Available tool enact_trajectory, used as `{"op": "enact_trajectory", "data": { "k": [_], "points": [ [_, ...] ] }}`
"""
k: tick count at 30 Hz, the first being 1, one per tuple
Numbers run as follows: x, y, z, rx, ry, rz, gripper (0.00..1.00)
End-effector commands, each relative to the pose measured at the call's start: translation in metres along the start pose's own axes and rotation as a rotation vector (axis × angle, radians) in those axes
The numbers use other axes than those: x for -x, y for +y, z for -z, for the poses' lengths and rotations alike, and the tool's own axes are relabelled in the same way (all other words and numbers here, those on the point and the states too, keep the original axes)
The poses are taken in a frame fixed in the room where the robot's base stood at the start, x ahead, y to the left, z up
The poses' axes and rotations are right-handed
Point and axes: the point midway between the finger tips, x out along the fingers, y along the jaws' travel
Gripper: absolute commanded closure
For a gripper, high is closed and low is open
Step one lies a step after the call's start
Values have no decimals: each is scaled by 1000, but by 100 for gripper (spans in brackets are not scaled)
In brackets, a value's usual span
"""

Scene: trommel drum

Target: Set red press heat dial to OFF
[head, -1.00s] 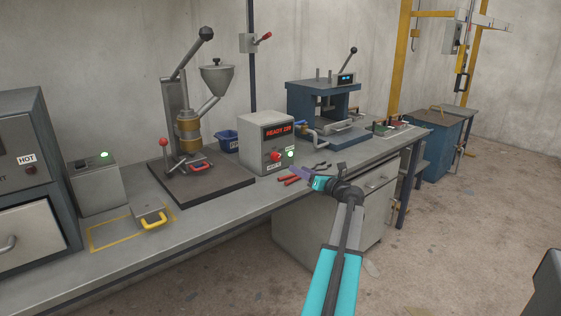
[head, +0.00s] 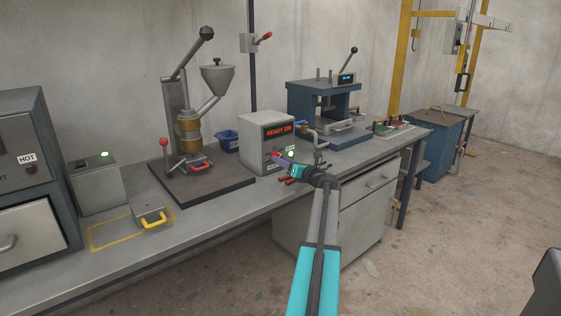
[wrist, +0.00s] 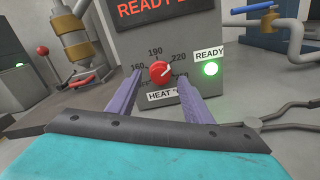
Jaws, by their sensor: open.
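The grey control box (head: 259,140) stands on the bench with a lit red "READY 220" display (head: 278,131). Its red heat dial (wrist: 161,71) shows in the wrist view, above a "HEAT" label, with marks 160, 190 and 220 around it. The dial's pale pointer aims up and right, toward 220. In the head view my gripper (head: 281,161) covers most of the dial.
A green lamp (wrist: 210,69) labelled READY glows right of the dial. Pliers-like tools (wrist: 265,125) lie on the bench at right. A lever press with hopper (head: 188,125) stands left of the box, and a blue press (head: 318,105) stands behind right.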

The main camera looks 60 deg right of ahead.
Motion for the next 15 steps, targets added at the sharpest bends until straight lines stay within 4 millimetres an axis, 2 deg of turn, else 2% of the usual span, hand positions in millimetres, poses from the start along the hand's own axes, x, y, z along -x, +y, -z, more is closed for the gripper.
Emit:
{"op": "enact_trajectory", "data": {
  "k": [6, 15],
  "points": [
    [-17, -1, 0, 0, 0, 0, 54],
    [-20, -1, 0, 0, -1, 1, 54]
  ]
}}
